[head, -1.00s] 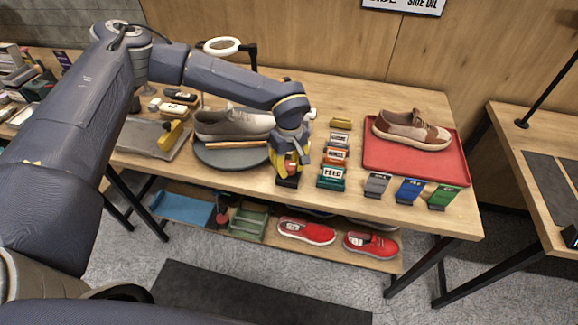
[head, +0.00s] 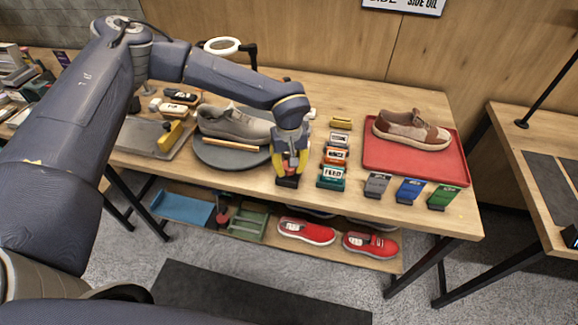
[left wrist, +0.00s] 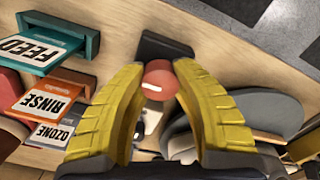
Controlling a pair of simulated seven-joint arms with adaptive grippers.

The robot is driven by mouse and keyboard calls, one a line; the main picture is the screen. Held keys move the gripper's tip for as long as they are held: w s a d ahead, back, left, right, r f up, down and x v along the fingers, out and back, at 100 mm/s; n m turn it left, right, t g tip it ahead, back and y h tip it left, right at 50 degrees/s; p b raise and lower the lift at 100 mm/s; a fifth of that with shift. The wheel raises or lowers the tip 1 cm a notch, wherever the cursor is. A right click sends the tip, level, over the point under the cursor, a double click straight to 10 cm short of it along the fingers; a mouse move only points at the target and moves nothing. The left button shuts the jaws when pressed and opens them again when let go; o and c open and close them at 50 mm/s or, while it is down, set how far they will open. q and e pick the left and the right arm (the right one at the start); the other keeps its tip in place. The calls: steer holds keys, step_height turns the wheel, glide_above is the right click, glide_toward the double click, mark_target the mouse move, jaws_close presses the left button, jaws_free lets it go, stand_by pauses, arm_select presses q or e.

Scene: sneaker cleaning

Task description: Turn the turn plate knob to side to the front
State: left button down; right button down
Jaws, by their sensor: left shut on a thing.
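The turn plate (head: 215,160) is a dark grey disc on the wooden table, left of my left gripper in the head view. The turn plate knob, a red ball on a black base (head: 287,182), stands to the right of the plate. My left gripper (head: 290,166) reaches down over it with yellow fingers. In the left wrist view the red knob (left wrist: 161,79) sits between both fingers, which are shut on it. My right gripper is not in view.
FEED (head: 331,173), RINSE and OZONE label blocks stand close right of the gripper. Grey, blue and green blocks (head: 409,190) stand farther right. A red tray (head: 375,165) holds a brown sneaker. A grey tray (head: 140,140) lies left of the plate.

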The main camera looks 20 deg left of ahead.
arm_select(q)
steer(key=c, duration=0.9)
jaws_free()
step_height(320, 180, up, 12)
stand_by(0.3)
